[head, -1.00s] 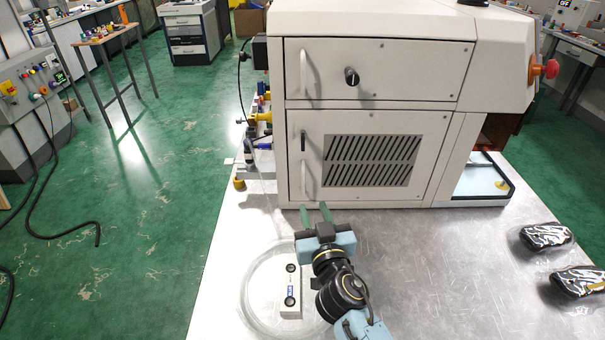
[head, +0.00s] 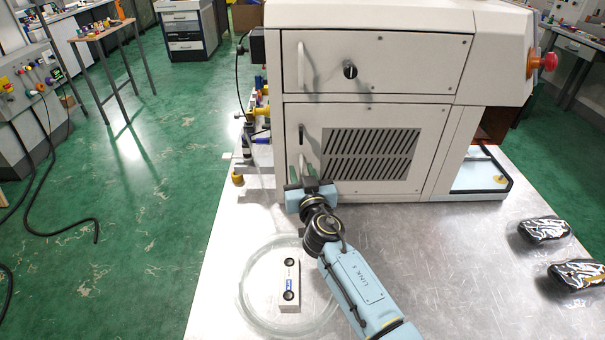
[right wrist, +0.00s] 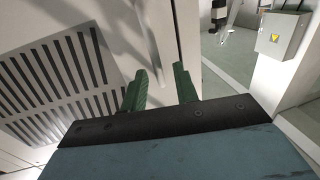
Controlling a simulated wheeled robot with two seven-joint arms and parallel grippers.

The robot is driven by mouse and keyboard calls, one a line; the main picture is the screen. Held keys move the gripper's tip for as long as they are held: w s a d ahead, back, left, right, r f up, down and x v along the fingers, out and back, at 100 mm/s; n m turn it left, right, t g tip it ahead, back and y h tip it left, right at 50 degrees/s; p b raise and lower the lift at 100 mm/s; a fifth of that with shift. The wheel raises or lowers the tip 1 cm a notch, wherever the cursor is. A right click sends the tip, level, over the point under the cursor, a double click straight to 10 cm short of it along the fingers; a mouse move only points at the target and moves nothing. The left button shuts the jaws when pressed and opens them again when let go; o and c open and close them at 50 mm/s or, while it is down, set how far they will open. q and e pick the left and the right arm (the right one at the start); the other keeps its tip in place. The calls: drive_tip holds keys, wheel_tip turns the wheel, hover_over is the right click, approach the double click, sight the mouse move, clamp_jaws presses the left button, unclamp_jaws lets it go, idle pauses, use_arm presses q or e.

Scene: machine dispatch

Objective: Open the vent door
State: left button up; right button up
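The vent door (head: 365,119) is the lower front panel of the white machine, with a dark slatted grille (head: 370,154). It looks shut. Its pale upright handle (head: 301,163) is near the door's left edge, below a small dark latch (head: 301,132). My right gripper (head: 304,169) is in front of the door's lower left, at the handle. In the right wrist view its green fingers (right wrist: 159,88) are apart, with the slatted panel to the left; whether the handle lies between them cannot be told. My left gripper is not in view.
An upper door (head: 400,65) with a handle and black knob is above. A white block (head: 289,285) lies inside a clear round dish (head: 247,300) on the metal table. Two dark wrapped packs (head: 545,229) lie at the right. The table's middle right is clear.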

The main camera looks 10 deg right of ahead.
clamp_jaws()
drive_tip(key=shift+s, duration=0.15)
